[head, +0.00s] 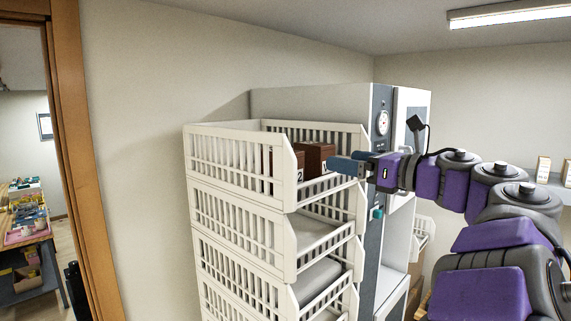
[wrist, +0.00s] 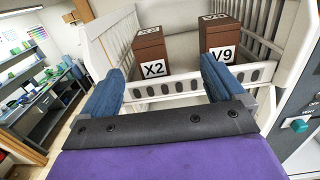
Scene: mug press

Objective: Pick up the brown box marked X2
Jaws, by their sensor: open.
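The brown box marked X2 (wrist: 149,46) stands upright in the top white basket, with its white label facing my gripper in the wrist view. In the head view the X2 box (head: 267,161) is partly hidden by the basket's bars and corner post. My gripper (wrist: 162,66) is open and empty, its two blue fingers spread apart at the basket's low front rail. The X2 box is ahead of the gap, nearer the left finger, and not between the fingers. In the head view my gripper (head: 342,163) is at the right front of the top basket.
A second brown box marked V9 (wrist: 222,34) stands to the right of X2, beyond the right finger. The white basket (head: 235,160) has tall slatted sides and a low front rail. More baskets are stacked below. A grey-and-white machine (head: 381,200) stands close on the right.

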